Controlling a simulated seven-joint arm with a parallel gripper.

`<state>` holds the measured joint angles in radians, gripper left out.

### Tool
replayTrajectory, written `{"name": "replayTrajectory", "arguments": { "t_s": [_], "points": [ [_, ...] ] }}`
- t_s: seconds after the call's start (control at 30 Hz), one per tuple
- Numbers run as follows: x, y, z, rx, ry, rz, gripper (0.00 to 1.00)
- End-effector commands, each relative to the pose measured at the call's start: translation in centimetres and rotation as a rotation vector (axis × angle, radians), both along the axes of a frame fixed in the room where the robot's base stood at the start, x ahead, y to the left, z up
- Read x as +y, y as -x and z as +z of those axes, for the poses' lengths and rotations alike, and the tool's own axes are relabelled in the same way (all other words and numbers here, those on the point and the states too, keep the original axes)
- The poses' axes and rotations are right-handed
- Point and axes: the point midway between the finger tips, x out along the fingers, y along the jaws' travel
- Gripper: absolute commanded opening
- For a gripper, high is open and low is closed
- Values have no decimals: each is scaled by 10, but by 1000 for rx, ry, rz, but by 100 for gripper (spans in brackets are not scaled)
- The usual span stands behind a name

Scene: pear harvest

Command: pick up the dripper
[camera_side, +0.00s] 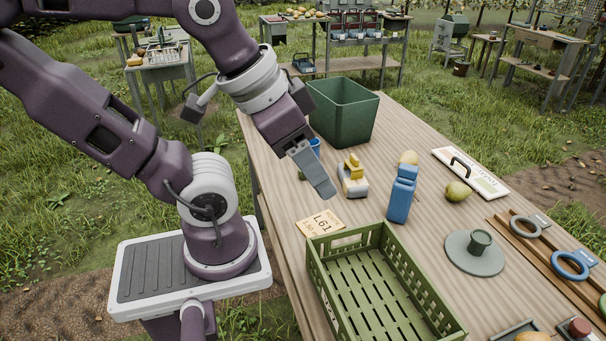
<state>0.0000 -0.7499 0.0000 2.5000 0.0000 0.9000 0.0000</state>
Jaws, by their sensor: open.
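No object here is plainly recognisable as the dripper. A small dark green cup-like piece (480,240) stands on a round grey disc (462,262) on the right of the table; it may be the dripper, but I cannot be sure. A small blue object (315,145) is partly hidden behind my gripper. My gripper (325,189) points down and right above the table, left of the yellow and white tape-dispenser-like object (353,177). It is open and nothing shows in it. It is well apart from the green piece.
A green slatted crate (318,272) fills the table's front, beside an L61 card (320,222). A tall green bin (371,118) stands at the back. A blue bottle-like object (401,195), a pear (458,191) and wooden rails with rings (545,247) occupy the right side.

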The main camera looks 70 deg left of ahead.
Motion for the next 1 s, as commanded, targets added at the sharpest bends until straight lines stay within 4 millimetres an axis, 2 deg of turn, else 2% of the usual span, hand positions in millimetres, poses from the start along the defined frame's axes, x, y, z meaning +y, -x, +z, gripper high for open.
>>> {"name": "replayTrajectory", "arguments": {
  "t_s": [0.07,0.17,0.27,0.37,0.47,0.53,0.63,0.73,0.8,0.9,1.0],
  "points": [
    [3,-4,0,12,-12,-1,54],
    [25,-27,-2,94,-89,-8,54],
    [70,-68,-15,244,-231,-37,54],
    [126,-107,-42,416,-383,-92,54],
    [185,-138,-80,601,-529,-172,54],
    [227,-153,-114,738,-624,-247,54],
    [287,-163,-167,940,-752,-383,54],
    [342,-163,-225,1136,-862,-553,54],
    [372,-158,-261,1249,-921,-675,54],
    [400,-150,-302,1364,-979,-824,54],
    [414,-144,-325,1423,-1008,-914,54]
  ]
}}
